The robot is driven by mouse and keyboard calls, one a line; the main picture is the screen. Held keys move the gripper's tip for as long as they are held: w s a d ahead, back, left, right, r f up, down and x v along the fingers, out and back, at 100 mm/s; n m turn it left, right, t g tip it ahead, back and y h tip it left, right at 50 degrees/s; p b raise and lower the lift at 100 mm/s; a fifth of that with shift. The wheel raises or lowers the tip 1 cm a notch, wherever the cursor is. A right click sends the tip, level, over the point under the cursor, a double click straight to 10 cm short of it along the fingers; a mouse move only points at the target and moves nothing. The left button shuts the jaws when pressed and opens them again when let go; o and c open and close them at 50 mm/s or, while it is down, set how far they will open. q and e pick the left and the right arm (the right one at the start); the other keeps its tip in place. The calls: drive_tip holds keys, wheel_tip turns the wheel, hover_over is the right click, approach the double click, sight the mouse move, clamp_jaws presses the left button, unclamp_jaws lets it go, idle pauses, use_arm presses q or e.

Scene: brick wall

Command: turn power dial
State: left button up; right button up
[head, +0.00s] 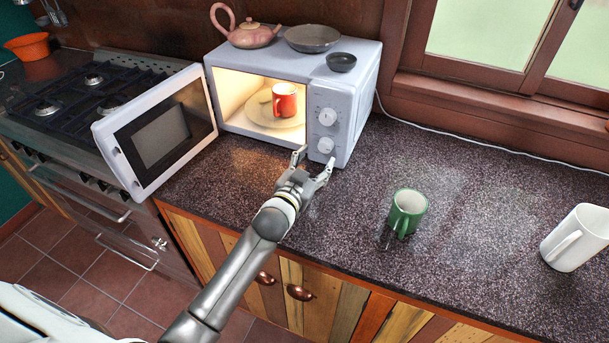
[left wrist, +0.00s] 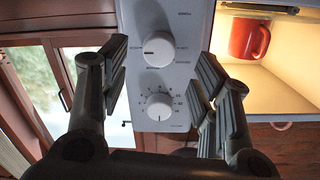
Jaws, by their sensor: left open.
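The white microwave (head: 352,96) stands on the counter with its door (head: 168,140) swung open to the left. Its front panel has two round knobs, an upper dial (head: 327,116) and a lower dial (head: 325,145). The left wrist view is upside down: the lower dial (left wrist: 158,50) appears on top and the numbered upper dial (left wrist: 158,106) below it. The small labels are too blurred to read surely. My left gripper (head: 315,161) is open and empty, just in front of and below the lower dial. In the left wrist view its fingers (left wrist: 162,65) stand either side of that dial, apart from it.
A red mug (head: 285,100) sits on the plate inside the lit microwave. A teapot (head: 248,30), a pan (head: 313,38) and a bowl (head: 341,62) are on top. A green mug (head: 408,212) and a white mug (head: 578,238) stand on the counter to the right.

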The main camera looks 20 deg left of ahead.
use_arm(q)
drive_tip(key=s, duration=0.6)
drive_tip(key=shift+s+a+r, duration=0.2)
drive_tip(key=shift+s+r, duration=0.1)
drive_tip(key=shift+r, duration=0.05)
drive_tip(key=shift+f, duration=0.1)
